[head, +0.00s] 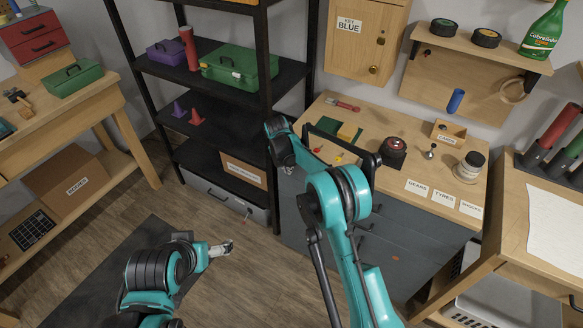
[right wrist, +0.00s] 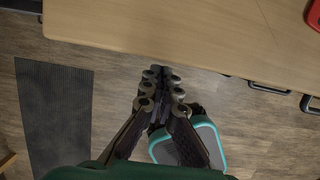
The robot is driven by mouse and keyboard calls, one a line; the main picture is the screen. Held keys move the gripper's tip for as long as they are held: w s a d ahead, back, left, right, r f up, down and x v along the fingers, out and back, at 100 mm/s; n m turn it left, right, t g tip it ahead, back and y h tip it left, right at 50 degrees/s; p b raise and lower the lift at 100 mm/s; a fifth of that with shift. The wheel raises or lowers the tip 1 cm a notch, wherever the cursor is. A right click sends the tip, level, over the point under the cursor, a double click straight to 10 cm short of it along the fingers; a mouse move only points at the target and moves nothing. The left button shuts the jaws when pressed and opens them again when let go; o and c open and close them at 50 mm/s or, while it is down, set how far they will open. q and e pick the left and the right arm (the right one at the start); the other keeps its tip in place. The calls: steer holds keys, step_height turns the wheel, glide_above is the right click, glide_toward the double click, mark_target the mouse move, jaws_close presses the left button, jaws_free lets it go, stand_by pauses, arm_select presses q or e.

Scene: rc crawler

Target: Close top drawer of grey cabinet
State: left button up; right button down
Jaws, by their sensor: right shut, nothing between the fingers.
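The grey cabinet (head: 428,226) has a wooden top and dark handles on its front. My right arm covers much of that front in the head view, so how far the top drawer stands out cannot be told. In the right wrist view, the wooden top (right wrist: 190,28) shows with handles (right wrist: 267,88) just past its edge. My right gripper (head: 287,156) is shut and empty by the cabinet's left end; its fingers (right wrist: 163,80) show beside the wooden edge. My left gripper (head: 222,248) is low over the floor, away from the cabinet; its jaw state is unclear.
A black shelf unit (head: 262,70) with a green toolbox (head: 243,68) stands left of the cabinet. Tools and a red-black round thing (head: 393,150) lie on the cabinet top. A workbench (head: 538,205) stands at right. A dark mat (right wrist: 55,120) lies on open floor.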

arm_select(q)
steer(key=r+p, duration=0.1)
steer(key=s+r+p, duration=0.1)
steer(key=r+p, duration=0.1)
steer(key=shift+d+r+p, duration=0.2)
steer(key=shift+r+p, duration=0.05)
steer(key=shift+p, duration=0.05)
arm_select(e)
steer(key=s+a+v, duration=0.1)
steer(key=s+v, duration=0.1)
steer(key=v, duration=0.8)
